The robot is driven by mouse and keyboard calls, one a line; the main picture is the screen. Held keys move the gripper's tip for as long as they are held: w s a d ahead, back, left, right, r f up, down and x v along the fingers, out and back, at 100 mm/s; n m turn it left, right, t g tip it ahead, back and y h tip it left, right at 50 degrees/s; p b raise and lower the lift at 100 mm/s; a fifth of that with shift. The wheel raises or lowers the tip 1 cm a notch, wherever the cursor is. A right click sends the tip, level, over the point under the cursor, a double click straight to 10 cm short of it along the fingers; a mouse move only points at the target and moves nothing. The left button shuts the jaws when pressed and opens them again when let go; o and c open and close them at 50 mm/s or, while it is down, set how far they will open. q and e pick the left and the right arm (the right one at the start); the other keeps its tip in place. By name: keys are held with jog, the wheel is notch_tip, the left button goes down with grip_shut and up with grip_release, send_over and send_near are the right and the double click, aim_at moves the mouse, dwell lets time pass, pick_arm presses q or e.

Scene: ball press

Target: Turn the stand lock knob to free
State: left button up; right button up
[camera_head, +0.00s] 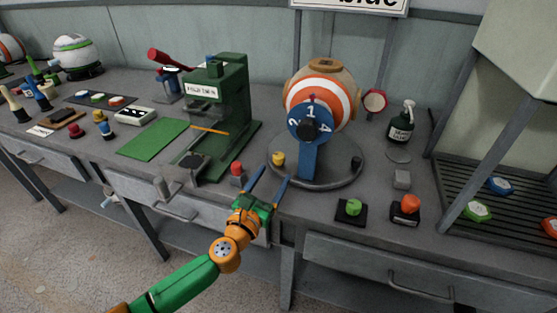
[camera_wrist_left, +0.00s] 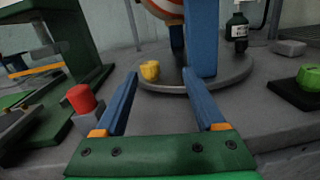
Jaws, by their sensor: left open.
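A ball with orange and white stripes (camera_head: 318,90) sits on a blue stand (camera_head: 311,158) with a round grey base (camera_head: 330,178). A blue numbered dial with a black centre is on its front. A small yellow knob (camera_head: 278,158) stands on the left front of the base; it also shows in the left wrist view (camera_wrist_left: 150,71). A small black knob (camera_head: 356,163) is on the base's right. No label shows which is the lock knob. My left gripper (camera_head: 270,179) is open and empty in front of the base, its fingers pointing toward the yellow knob, apart from it.
A red button on a grey block (camera_head: 237,174) stands just left of my left gripper. A green press (camera_head: 218,105) is further left. Green (camera_head: 351,207) and orange (camera_head: 409,206) buttons are at the right front. A dark bottle (camera_head: 402,125) stands behind.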

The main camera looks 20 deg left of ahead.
aim_at(277, 161)
pick_arm(q)
jog(key=shift+w+a+f+n+y, duration=0.4)
jog(key=shift+w+a+n+y, duration=0.05)
jog(key=shift+a+n+y, duration=0.3)
jog(key=w+b, duration=0.1)
jog(key=w, duration=0.5)
jog(key=shift+w+d+f+b, duration=0.15)
jog(key=shift+b, duration=0.2)
jog(key=shift+w, duration=0.4)
grip_shut()
